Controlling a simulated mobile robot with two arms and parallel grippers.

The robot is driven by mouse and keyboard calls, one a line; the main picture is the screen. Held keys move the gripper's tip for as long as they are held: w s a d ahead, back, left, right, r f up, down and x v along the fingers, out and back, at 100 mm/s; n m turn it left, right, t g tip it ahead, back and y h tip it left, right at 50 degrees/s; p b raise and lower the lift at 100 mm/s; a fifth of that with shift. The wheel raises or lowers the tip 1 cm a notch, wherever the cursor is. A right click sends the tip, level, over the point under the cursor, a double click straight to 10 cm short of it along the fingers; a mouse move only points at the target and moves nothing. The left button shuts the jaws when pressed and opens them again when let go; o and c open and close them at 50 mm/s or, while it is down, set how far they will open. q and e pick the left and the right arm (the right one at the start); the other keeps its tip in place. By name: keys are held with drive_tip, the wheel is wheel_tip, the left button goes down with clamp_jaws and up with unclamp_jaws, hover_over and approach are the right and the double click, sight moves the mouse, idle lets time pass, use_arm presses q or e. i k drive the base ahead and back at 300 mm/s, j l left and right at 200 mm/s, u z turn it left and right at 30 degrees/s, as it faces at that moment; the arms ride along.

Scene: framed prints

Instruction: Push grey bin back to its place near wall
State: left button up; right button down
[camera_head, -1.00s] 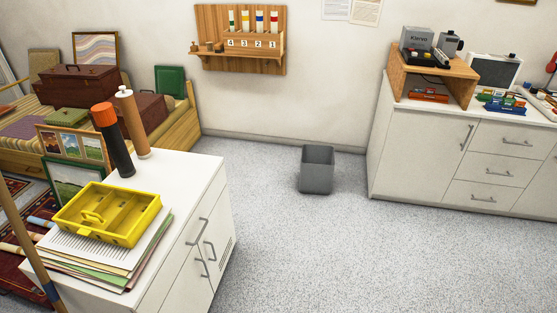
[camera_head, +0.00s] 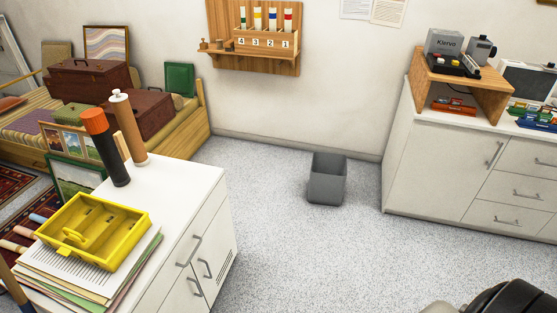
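The grey bin (camera_head: 327,185) stands upright and open-topped on the speckled floor, right of the picture's middle. It stands out from the back wall (camera_head: 300,115), with a strip of bare floor between them. Nothing touches it. Neither gripper shows. A dark rounded part at the lower right corner appears to be part of my own arm; its gripper is out of view.
A white cabinet (camera_head: 190,220) with a yellow tray (camera_head: 95,228) and papers stands at the left front. A white drawer counter (camera_head: 440,165) stands along the right. Floor (camera_head: 300,255) between them is clear. A wooden bench (camera_head: 180,135) with boxes fills the back left.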

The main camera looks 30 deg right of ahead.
sight(328, 172)
drive_tip(key=i+l+u, duration=0.2)
drive_tip(key=l, duration=0.5)
drive_tip(key=i+l+u, duration=0.2)
drive_tip(key=l, duration=0.55)
drive_tip(key=i+l+u, duration=0.15)
drive_tip(key=l, duration=0.6)
drive_tip(key=l+u, duration=0.2)
drive_tip(key=l, duration=0.55)
